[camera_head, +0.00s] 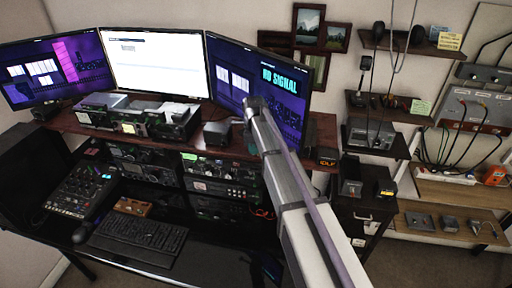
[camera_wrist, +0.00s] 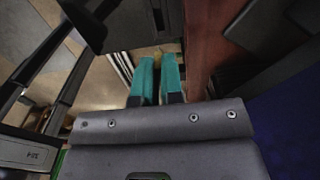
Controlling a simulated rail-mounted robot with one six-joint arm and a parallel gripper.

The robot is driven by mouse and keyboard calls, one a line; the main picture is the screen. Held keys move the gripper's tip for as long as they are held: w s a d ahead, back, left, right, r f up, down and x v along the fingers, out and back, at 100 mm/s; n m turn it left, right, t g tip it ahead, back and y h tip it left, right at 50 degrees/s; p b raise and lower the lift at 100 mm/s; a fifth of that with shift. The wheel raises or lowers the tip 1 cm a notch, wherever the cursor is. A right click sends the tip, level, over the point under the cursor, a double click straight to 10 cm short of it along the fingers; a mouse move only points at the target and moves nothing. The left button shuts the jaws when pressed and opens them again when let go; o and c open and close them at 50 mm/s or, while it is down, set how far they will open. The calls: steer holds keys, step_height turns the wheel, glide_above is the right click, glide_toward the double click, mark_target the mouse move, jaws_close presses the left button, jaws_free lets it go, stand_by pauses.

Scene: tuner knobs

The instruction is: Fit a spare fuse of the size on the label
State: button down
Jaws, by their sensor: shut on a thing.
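My gripper (camera_wrist: 160,64) shows two teal fingers in the wrist view, close together with a narrow gap between them. What they hold is too small or hidden to make out. In the head view my arm reaches over the desk's right part, and its forward end hides most of the gripper. No fuse can be made out in either view. A yellow note (camera_head: 450,41) on the upper right shelf and a green note (camera_head: 421,107) below it are too small to read. I cannot tell which label gives the fuse size.
Three monitors stand on the raised wooden shelf (camera_head: 318,126), the right one (camera_head: 262,82) reading "NO SIGNAL". Racked radios (camera_head: 222,188), a mixer (camera_head: 82,190) and a keyboard (camera_head: 138,238) fill the desk. A cabled panel (camera_head: 474,108) hangs at right. In the wrist view a reddish-brown surface (camera_wrist: 215,45) is close right of the fingers.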

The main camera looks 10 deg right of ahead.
mark_target(252, 164)
steer(key=shift+w+a+f+b, duration=0.1)
steer(key=shift+a+f+b, duration=0.25)
steer(key=shift+f+b, duration=0.05)
step_height(252, 164, down, 5)
steer(key=b, duration=0.5)
steer(key=shift+f, duration=0.15)
stand_by(1.1)
steer(key=shift+f+b, duration=0.35)
steer(key=shift+b, duration=0.1)
steer(key=shift+f+b, duration=0.85)
steer(key=c, duration=1.2)
jaws_free()
steer(key=shift+r, duration=0.1)
